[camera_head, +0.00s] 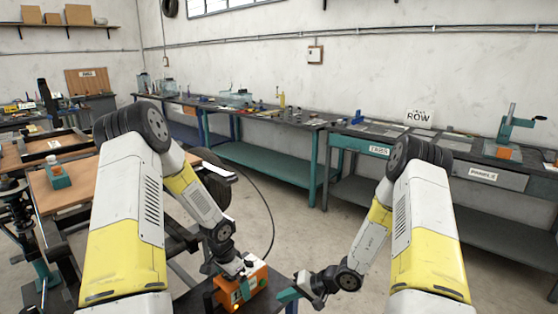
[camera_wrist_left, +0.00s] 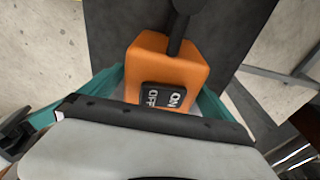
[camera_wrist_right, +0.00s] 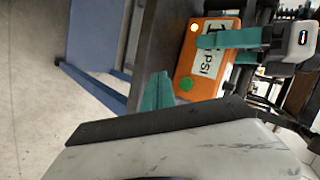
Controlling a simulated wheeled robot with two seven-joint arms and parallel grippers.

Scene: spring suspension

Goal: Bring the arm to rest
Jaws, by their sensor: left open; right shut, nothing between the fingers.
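An orange box (camera_head: 240,287) sits on a dark stand at the bottom centre of the head view. In the left wrist view the orange box (camera_wrist_left: 165,68) shows a black ON/OFF switch (camera_wrist_left: 165,97). My left gripper (camera_head: 234,279) is open, with its teal fingers on either side of the box; I cannot tell if they touch it. My right gripper (camera_head: 287,296) is shut and empty, to the right of the box.
A row of benches (camera_head: 265,160) with tools runs along the back wall. A bench with a green press (camera_head: 515,125) stands at the right. A spring strut (camera_head: 20,215) stands at the far left beside a wooden-topped table (camera_head: 75,192). A dark cable lies on the open floor.

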